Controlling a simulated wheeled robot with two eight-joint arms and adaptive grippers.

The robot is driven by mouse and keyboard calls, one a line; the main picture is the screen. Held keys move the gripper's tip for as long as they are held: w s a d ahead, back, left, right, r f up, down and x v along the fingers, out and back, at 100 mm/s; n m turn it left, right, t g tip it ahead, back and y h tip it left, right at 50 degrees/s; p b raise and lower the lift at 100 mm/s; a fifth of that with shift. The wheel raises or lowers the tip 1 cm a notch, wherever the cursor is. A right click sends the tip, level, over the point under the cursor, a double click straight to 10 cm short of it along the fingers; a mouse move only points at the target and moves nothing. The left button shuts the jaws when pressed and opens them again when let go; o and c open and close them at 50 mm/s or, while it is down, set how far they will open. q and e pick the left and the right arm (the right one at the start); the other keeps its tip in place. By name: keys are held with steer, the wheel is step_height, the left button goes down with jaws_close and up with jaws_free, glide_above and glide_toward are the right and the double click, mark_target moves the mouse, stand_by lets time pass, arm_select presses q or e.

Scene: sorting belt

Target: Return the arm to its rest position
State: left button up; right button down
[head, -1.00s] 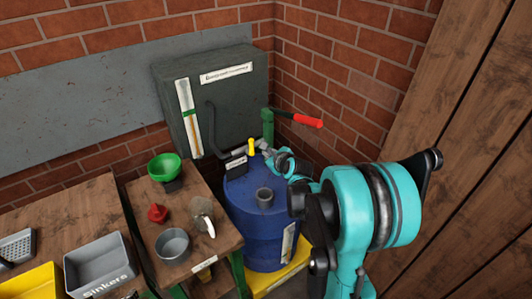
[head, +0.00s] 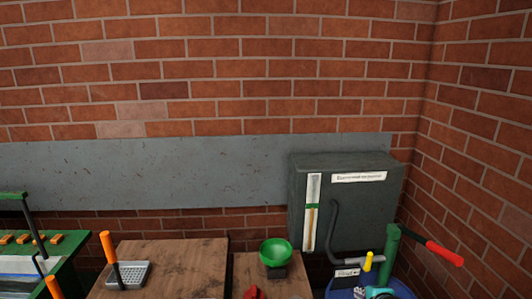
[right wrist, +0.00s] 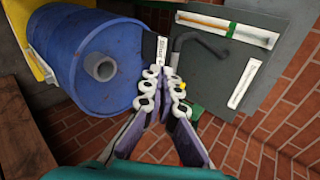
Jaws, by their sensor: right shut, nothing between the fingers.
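My right gripper (right wrist: 170,82) is shut and empty in the right wrist view, its two pale linked fingers together. Only a small teal part of my right arm (head: 379,293) shows at the bottom edge of the head view, in front of the blue drum (head: 403,291). The drum also shows in the right wrist view (right wrist: 92,70), left of the fingers, with a grey round opening on top. The fingers overlap the small dark labelled box in that view; whether they touch it I cannot tell. My left gripper is not in view.
A dark grey cabinet (head: 372,215) with a gauge stands against the brick wall. A green post (head: 390,245) carries a red-handled lever (head: 443,252). A green funnel (head: 275,252) stands over the wooden bench (head: 180,258). A metal grater (head: 130,275) lies further left.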

steer(key=s+a+f+n+g, duration=0.1)
steer(key=s+a+n, duration=0.3)
steer(key=s+n, duration=0.5)
steer(key=s+a+f+n+g, duration=0.1)
steer(key=s+a+n, duration=0.3)
steer(key=s+n, duration=0.5)
steer(key=shift+s+a+f+n+g, duration=0.25)
steer(key=shift+f+n+g, duration=0.15)
steer(key=shift+g, duration=0.2)
